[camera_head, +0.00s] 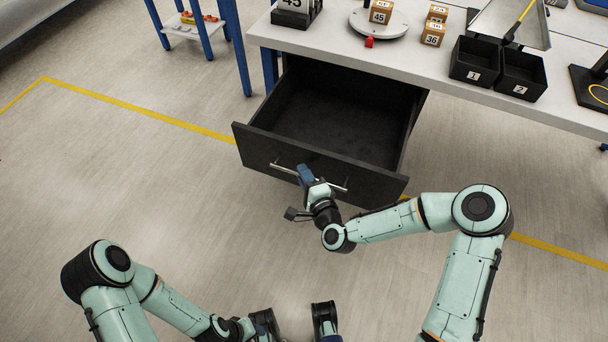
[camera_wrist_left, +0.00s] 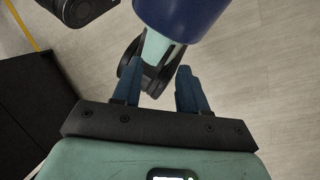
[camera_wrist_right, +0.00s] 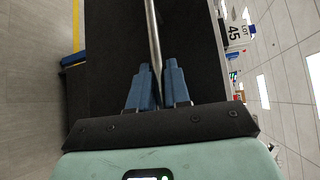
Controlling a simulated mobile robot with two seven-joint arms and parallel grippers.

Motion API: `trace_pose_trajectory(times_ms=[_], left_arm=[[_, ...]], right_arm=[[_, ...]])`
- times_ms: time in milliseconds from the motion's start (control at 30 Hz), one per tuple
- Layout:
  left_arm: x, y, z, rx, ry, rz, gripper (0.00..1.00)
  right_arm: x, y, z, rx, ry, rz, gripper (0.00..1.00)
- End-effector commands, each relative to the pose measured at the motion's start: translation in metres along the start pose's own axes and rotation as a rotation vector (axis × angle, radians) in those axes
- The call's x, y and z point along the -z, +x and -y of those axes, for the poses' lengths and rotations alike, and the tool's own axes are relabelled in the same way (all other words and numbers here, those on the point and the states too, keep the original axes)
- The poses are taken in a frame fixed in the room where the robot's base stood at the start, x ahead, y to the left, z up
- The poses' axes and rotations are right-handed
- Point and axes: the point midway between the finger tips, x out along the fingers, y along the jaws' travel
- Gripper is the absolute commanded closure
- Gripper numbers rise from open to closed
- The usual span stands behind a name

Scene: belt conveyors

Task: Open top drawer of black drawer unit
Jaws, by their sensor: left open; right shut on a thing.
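The black drawer unit's top drawer (camera_head: 340,115) is pulled far out from under the table in the head view, and its inside looks empty. A metal bar handle (camera_head: 283,168) runs across its front. My right gripper (camera_head: 304,174) is at the handle's middle. In the right wrist view, its blue fingers (camera_wrist_right: 160,85) are shut on the handle (camera_wrist_right: 153,35). My left gripper is at the bottom of the head view, away from the drawer, its fingers not clear there. In the left wrist view, its blue fingers (camera_wrist_left: 157,90) are apart with nothing held between them.
A blue-legged stand (camera_head: 238,50) is at the upper left. The floor at left is clear.

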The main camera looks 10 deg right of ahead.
Motion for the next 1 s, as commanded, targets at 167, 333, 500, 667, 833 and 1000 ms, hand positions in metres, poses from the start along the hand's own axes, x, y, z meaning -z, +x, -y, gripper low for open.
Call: trace_pose_trajectory(times_ms=[167, 333, 500, 667, 833, 1000], left_arm=[[0.0, 0.0, 0.0, 0.0, 0.0, 0.0, 0.57], [0.0, 0.0, 0.0, 0.0, 0.0, 0.0, 0.57], [0.0, -0.001, 0.0, 0.0, 0.0, 0.001, 0.57], [-0.001, -0.002, 0.0, 0.001, 0.0, 0.003, 0.57], [-0.003, -0.004, -0.001, 0.002, -0.001, 0.007, 0.57], [-0.011, -0.027, -0.005, 0.006, -0.002, 0.029, 0.57]], right_arm=[[0.001, 0.0, 0.0, 0.0, 0.0, -0.002, 0.64], [0.001, 0.0, 0.0, 0.0, 0.0, -0.002, 0.64], [0.001, -0.006, 0.0, 0.0, -0.001, -0.001, 0.64], [0.001, -0.032, 0.0, -0.003, -0.001, 0.0, 0.64], [0.001, -0.074, 0.0, -0.004, -0.002, -0.001, 0.64], [0.001, -0.091, 0.005, -0.003, 0.002, -0.003, 0.64]])
